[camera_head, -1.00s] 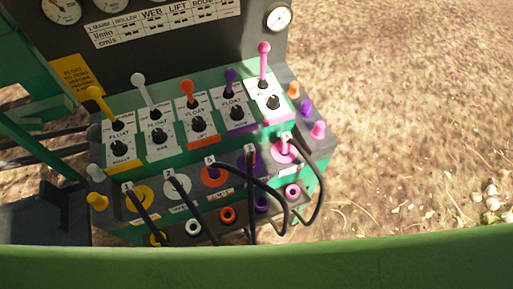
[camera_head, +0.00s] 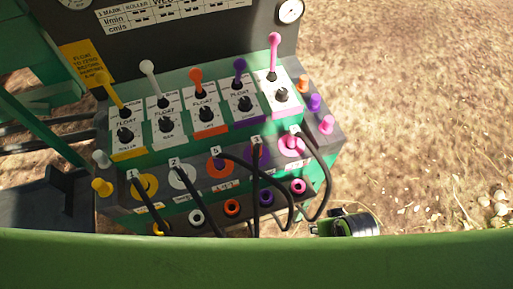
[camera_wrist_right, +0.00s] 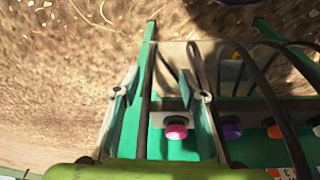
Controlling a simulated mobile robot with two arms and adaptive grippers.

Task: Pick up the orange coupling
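On the control box in the head view, an orange round fitting (camera_head: 220,168) has a black hose tagged 5 at it, which partly covers it. An orange ring-shaped port (camera_head: 232,208) sits below it on the lower row. I cannot tell from the colours alone which one is the coupling. My right gripper (camera_wrist_right: 160,85) shows in the right wrist view with its two fingers spread apart and nothing visibly clasped. A pink knob (camera_wrist_right: 177,131) and a black hose show between or behind the fingers. My left gripper is not in view.
Several black hoses loop across the box front. Coloured levers (camera_head: 197,78) stand along its top. Purple (camera_wrist_right: 231,131) and orange (camera_wrist_right: 274,131) knobs lie right of the pink one. A green bar (camera_head: 256,262) crosses the foreground. Bare ground lies right of the box.

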